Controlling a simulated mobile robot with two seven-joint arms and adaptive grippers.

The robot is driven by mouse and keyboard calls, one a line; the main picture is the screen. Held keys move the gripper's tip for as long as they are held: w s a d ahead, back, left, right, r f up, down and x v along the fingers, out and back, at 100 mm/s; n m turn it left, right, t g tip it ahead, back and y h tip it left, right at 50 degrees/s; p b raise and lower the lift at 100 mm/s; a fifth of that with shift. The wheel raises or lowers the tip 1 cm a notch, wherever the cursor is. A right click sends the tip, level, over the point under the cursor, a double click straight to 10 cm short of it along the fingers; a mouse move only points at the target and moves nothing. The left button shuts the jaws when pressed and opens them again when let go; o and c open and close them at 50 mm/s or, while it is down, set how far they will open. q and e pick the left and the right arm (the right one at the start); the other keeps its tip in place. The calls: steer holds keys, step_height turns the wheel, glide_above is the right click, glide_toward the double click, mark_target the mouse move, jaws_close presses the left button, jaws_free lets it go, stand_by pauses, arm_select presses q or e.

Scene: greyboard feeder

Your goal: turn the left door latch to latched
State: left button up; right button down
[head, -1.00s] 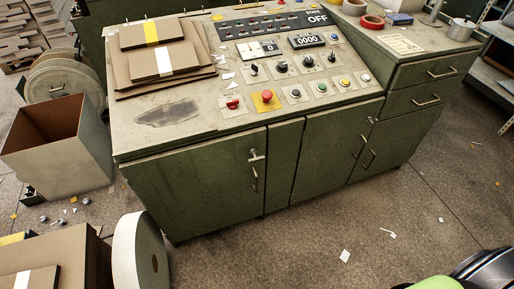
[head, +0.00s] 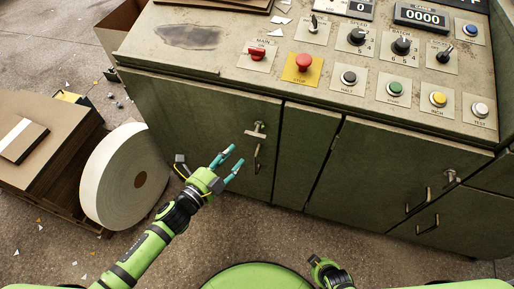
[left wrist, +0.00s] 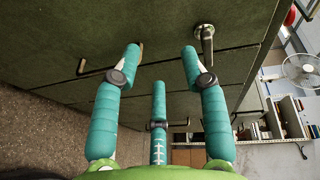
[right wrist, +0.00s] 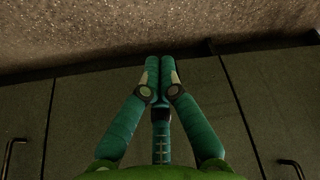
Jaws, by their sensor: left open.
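The left door latch (head: 255,134) is a small metal handle on the left green door (head: 205,125), near that door's right edge. Its bar lies roughly crosswise, tilted slightly down to the right. In the left wrist view the latch (left wrist: 205,40) stands just beyond the right finger's tip. My left gripper (head: 234,156) is open and empty, with teal fingers spread, below and left of the latch. No contact with it shows. My right gripper is shut and empty, its fingertips (right wrist: 160,62) together in the right wrist view; the head view shows only part of that arm low down.
A pull handle (head: 256,158) hangs just below the latch; it also shows in the left wrist view (left wrist: 95,67). A white roll (head: 112,178) stands left of my left arm. The panel's buttons and knobs, including a red stop button (head: 303,62), are above the doors.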

mark_target(255, 134)
arm_select(q)
steer(key=d+r+m, duration=0.1)
steer(key=d+r+m+h, duration=0.1)
steer(key=r, duration=0.1)
steer(key=d+r+m+h, duration=0.1)
steer(key=shift+r+b, duration=0.15)
steer(key=shift+b, duration=0.15)
steer(key=shift+x, duration=3.15)
steer(key=shift+s, duration=0.1)
jaws_close()
